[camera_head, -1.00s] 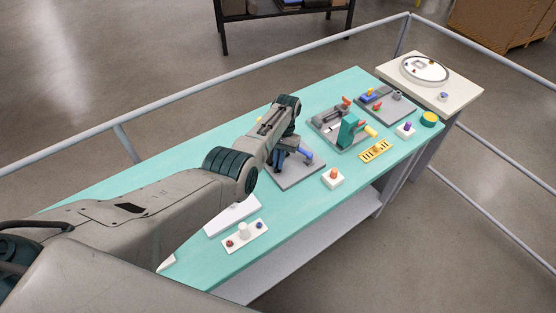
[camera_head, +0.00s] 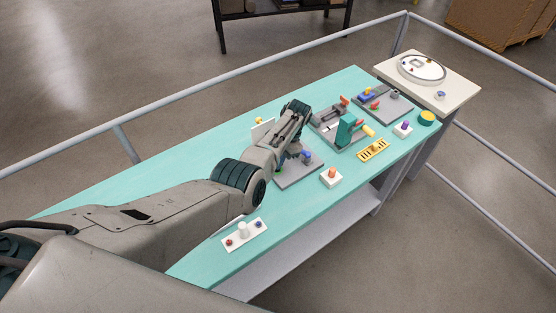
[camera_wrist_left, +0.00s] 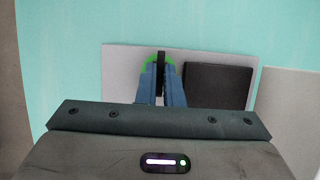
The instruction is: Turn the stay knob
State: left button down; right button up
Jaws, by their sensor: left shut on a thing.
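My left arm reaches in from the left over the teal table. In the left wrist view its two blue fingers (camera_wrist_left: 161,84) are closed on a black upright bar (camera_wrist_left: 161,62) set over a green round part (camera_wrist_left: 148,66), which looks like the stay knob. These sit on a grey base plate (camera_wrist_left: 122,62) with a dark square block (camera_wrist_left: 218,84) to the right. In the head view the arm covers much of this plate (camera_head: 300,178), and a blue part (camera_head: 306,157) shows at its right. The fingertips are hidden there. My right gripper is in neither view.
A white block with an orange button (camera_head: 331,176) stands right of the plate. Fixtures with a green block (camera_head: 346,131), a yellow slotted piece (camera_head: 372,149) and a white panel with small knobs (camera_head: 244,235) are also on the table. The table's left part is clear.

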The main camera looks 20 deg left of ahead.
pick_arm(q)
jog(key=shift+w+a+r, duration=0.1)
jog(key=shift+w+r, duration=0.15)
jog(key=shift+r, duration=0.05)
jog(key=c, duration=1.7)
grip_release()
jog(key=shift+o, duration=0.7)
jog(key=shift+s+f, duration=0.15)
jog(key=shift+s, duration=0.05)
jog(key=b+v, duration=0.3)
jog(key=v, duration=0.8)
jog(key=shift+s+f, duration=0.1)
jog(key=shift+s, duration=0.05)
